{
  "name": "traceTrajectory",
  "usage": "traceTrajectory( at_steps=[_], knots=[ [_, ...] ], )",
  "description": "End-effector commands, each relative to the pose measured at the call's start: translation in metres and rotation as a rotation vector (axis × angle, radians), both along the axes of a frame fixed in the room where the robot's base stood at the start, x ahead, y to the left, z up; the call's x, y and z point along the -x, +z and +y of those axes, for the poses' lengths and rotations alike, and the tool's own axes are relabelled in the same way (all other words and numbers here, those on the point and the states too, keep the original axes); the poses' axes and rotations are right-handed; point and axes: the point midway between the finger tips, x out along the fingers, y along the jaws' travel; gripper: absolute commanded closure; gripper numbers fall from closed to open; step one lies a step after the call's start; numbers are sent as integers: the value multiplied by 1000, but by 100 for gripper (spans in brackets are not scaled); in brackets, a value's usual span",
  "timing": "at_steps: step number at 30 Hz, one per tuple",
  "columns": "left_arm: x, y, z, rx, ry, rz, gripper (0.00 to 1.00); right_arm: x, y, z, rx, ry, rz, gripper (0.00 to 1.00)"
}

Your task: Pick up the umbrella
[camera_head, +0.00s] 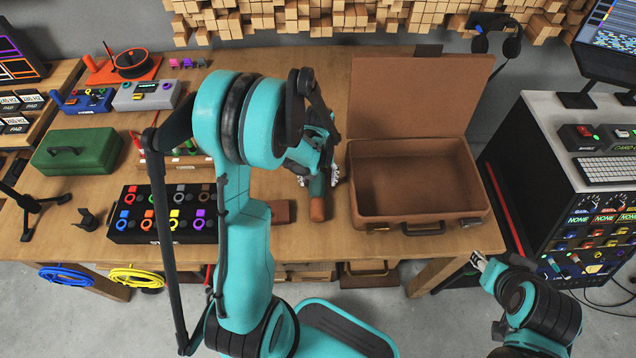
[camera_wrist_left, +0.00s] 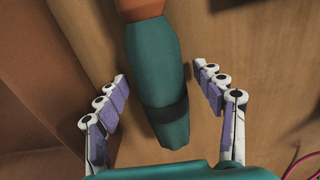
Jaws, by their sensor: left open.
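The umbrella (camera_head: 317,208) is folded, with a teal body and a brown-orange end. It lies on the wooden table just left of the open suitcase. In the left wrist view the umbrella (camera_wrist_left: 154,60) runs from the top edge down between my fingers, with a dark band around its lower part. My left gripper (camera_head: 319,180) is over it, pointing down, and partly hides it. The left gripper's fingers (camera_wrist_left: 160,72) are spread on both sides of the umbrella, with gaps visible on each side. My right gripper (camera_head: 478,262) is off the table's front right; its opening is unclear.
The open brown suitcase (camera_head: 360,206) stands close to the right of the umbrella. A black button panel (camera_head: 122,236), a green box (camera_head: 60,165) and several devices occupy the table's left side. A dark cabinet (camera_head: 522,180) stands right of the table.

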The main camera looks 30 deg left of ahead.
Motion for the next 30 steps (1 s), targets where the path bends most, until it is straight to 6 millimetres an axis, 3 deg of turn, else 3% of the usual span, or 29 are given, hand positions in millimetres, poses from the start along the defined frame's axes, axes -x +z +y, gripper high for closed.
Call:
traceTrajectory(
  at_steps=[4,11,23,30],
  knots=[
    [0,2,0,0,0,0,34,0,2,0,0,0,0,60],
    [0,2,0,0,0,0,95,0,2,0,0,0,0,60],
    [0,4,0,0,0,0,97,0,3,0,0,0,0,60],
    [0,28,0,0,0,0,97,0,16,0,0,0,0,60]
  ],
)
